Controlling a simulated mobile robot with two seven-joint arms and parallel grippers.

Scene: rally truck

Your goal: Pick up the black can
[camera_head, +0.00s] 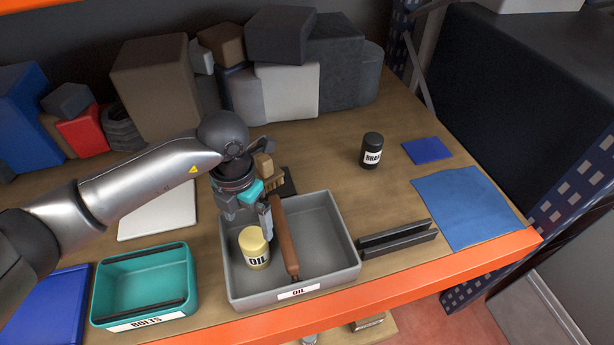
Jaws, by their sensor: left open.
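My left gripper (248,222) is open and points down over the left back part of the grey tray marked OIL (340,262). It is well to the left of the black can and apart from it. A yellow can marked OIL (254,248) is in the tray just below the gripper. A brown bar-like thing (285,240) lies in the tray beside it. My right gripper does not show.
A teal tray marked BOLTS (190,270) stands front left. A dark slotted holder (398,240) and a blue cloth (465,207) lie to the right. A small blue pad (427,151) is beside the can. Boxes (285,90) line the back. Bench around the can is mostly clear.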

